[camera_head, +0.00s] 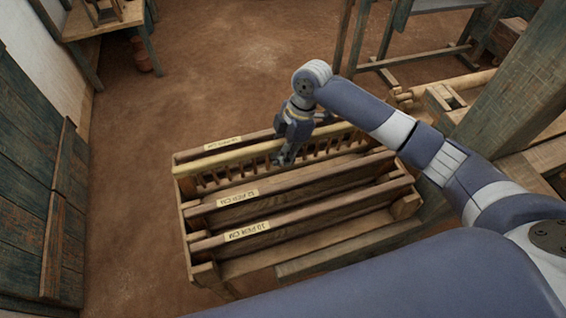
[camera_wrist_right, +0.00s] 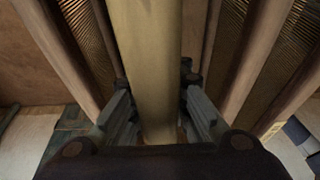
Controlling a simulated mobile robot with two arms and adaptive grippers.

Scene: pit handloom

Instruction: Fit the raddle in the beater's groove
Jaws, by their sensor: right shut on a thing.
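The raddle (camera_head: 225,158) is a long pale wooden bar with a row of pegs under it. It lies lengthwise along the back part of a wooden rack (camera_head: 207,274); I cannot tell whether it rests there or is slightly raised. My right gripper (camera_head: 286,156) reaches down from above and is shut on the raddle near its middle. In the right wrist view the pale bar (camera_wrist_right: 146,60) runs between the two fingers (camera_wrist_right: 158,115). My left gripper is out of view. I cannot make out the beater or its groove.
The rack also holds reeds with paper labels, including a front reed (camera_head: 300,222) and a middle reed (camera_head: 300,184). Timber frames and a thick post (camera_head: 520,75) stand at the right. A green plank door (camera_head: 30,170) is at the left. The earth floor (camera_head: 220,60) behind is clear.

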